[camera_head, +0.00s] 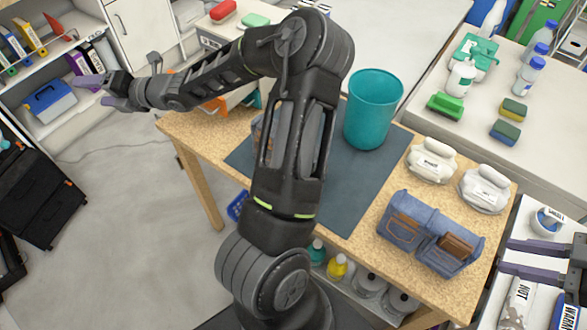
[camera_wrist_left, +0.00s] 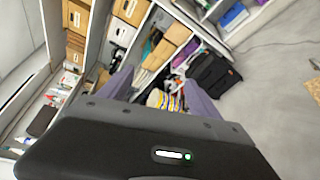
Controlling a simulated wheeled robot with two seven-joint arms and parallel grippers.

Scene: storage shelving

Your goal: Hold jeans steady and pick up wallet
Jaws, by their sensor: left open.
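Folded blue jeans (camera_head: 414,247) lie on the wooden table, near its front right corner. A brown wallet (camera_head: 457,246) sits at the right part of the jeans, and another brown patch or wallet shows at their left part. My left gripper (camera_head: 92,91) is open and empty, far to the left by the shelving, well away from the jeans. Its two fingers also show apart in the left wrist view (camera_wrist_left: 158,92). My right gripper (camera_head: 504,256) is at the right edge, just right of the jeans and apart from them; its two fingers are spread with nothing seen between them.
A teal bin (camera_head: 372,108) stands on a dark mat (camera_head: 353,188). Two white packs (camera_head: 432,161) lie behind the jeans. My left arm crosses the table's middle and hides part of the mat and something bluish behind it. A white side table with bowl stands at right.

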